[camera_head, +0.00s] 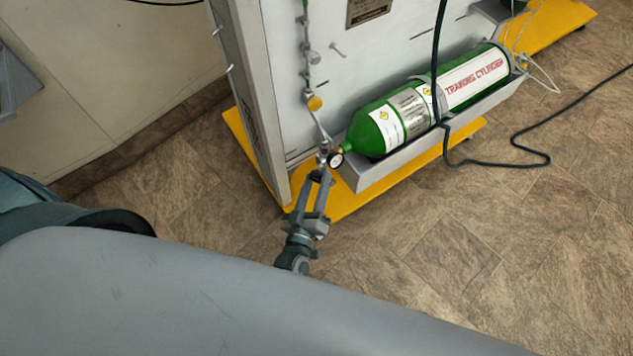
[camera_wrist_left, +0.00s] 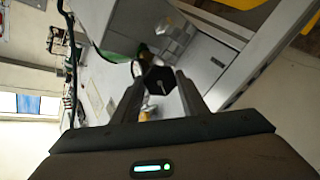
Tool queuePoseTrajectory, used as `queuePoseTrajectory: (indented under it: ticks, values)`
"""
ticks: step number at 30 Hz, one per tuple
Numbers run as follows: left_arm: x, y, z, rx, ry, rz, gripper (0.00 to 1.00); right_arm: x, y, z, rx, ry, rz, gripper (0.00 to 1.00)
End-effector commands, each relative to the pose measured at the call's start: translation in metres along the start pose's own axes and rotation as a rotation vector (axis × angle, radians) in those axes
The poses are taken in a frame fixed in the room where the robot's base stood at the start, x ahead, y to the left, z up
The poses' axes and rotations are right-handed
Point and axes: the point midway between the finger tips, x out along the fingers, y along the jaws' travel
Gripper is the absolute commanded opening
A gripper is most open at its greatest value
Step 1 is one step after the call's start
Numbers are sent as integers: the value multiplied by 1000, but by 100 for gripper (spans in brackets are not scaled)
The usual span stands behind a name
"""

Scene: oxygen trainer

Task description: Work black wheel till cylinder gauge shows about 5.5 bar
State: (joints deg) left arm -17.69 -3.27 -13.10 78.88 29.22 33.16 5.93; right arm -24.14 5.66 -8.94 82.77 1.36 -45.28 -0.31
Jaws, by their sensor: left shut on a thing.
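The green training cylinder (camera_head: 377,128) lies in a grey tray on the trainer in the head view. Its small round gauge (camera_head: 336,160) sits at the valve end, close to my left gripper; the needle is too small to read. My left gripper (camera_head: 322,168) reaches up to the valve end with its fingers close together. In the left wrist view the black wheel (camera_wrist_left: 158,80) is between the fingertips of my left gripper (camera_wrist_left: 158,88), which is shut on it. The wheel's face shows a light mark. My right gripper is not in view.
A grey panel (camera_head: 285,50) stands on a yellow base (camera_head: 350,203) beside the cylinder. A yellow knob (camera_head: 315,103) hangs on the pipework above the valve. A black hose (camera_head: 437,60) crosses the cylinder and trails over the floor.

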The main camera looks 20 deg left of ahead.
Motion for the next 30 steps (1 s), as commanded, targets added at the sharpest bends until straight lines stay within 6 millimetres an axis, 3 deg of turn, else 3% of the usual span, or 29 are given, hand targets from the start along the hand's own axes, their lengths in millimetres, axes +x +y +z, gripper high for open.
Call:
queuePoseTrajectory:
  ticks: [13, 14, 16, 30]
  values:
    - [0, 0, 0, -13, -1, 0, 17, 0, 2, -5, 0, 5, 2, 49]
    - [0, 0, 0, -13, -1, 0, 44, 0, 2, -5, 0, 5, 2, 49]
    - [0, 0, 0, -13, -1, 0, 58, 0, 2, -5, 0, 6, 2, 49]
    - [-7, 0, 1, -12, -2, -1, 58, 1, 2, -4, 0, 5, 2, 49]
